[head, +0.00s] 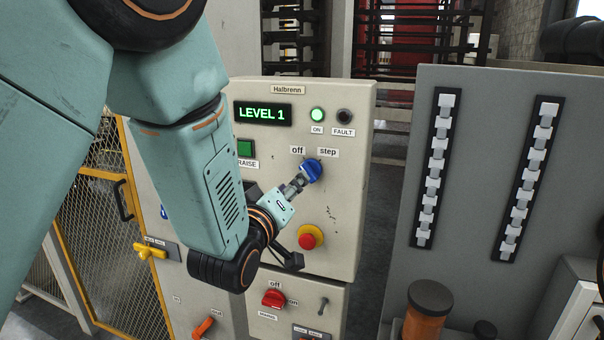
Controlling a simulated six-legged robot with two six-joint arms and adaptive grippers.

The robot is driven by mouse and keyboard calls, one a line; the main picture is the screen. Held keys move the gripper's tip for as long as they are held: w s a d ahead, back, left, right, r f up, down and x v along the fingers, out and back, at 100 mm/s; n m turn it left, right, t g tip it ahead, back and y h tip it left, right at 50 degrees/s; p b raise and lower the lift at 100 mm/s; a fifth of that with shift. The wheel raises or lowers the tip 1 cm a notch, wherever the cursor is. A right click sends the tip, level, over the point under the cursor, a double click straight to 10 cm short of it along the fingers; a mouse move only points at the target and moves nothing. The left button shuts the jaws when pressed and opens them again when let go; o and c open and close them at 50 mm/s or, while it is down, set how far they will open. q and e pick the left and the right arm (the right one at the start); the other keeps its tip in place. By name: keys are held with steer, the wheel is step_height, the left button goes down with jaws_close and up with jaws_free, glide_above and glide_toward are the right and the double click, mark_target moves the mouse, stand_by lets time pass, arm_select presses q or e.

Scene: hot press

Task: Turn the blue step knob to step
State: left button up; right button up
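The blue step knob (313,170) is on the front of the beige control panel, between and below the "off" and "step" labels. Its pointer direction is hard to make out behind my gripper. My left arm comes in from the upper left, and my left gripper (303,179) reaches the knob from its lower left. The fingertips overlap the knob's lower left side in the picture. Whether they are closed around it cannot be told. My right gripper is not in view.
The beige panel (345,215) also has a green "RAISE" button (245,148), a lit "LEVEL 1" display (262,113), and a red stop button (309,237) below the knob. A red switch (273,298) sits lower. A grey cabinet (475,150) stands right, beyond a gap.

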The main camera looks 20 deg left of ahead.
mark_target(308, 174)
arm_select(q)
steer(key=w, duration=0.3)
steer(key=w+d+p, duration=0.1)
steer(key=w, duration=0.2)
steer(key=shift+w+d+f, duration=0.1)
steer(key=shift+w+d, duration=0.05)
steer(key=shift+w, duration=0.1)
steer(key=shift+s+a+r, duration=0.1)
steer(key=shift+a+r, duration=0.1)
steer(key=shift+a, duration=0.3)
steer(key=shift+d, duration=0.3)
steer(key=shift+c, duration=0.5)
steer(key=shift+w+d+f, duration=0.15)
steer(key=shift+w+f, duration=0.05)
steer(key=shift+w, duration=0.25)
steer(key=c, duration=0.3)
steer(key=shift+s+a, duration=0.1)
steer(key=shift+a, duration=0.15)
steer(key=c, duration=0.3)
jaws_close()
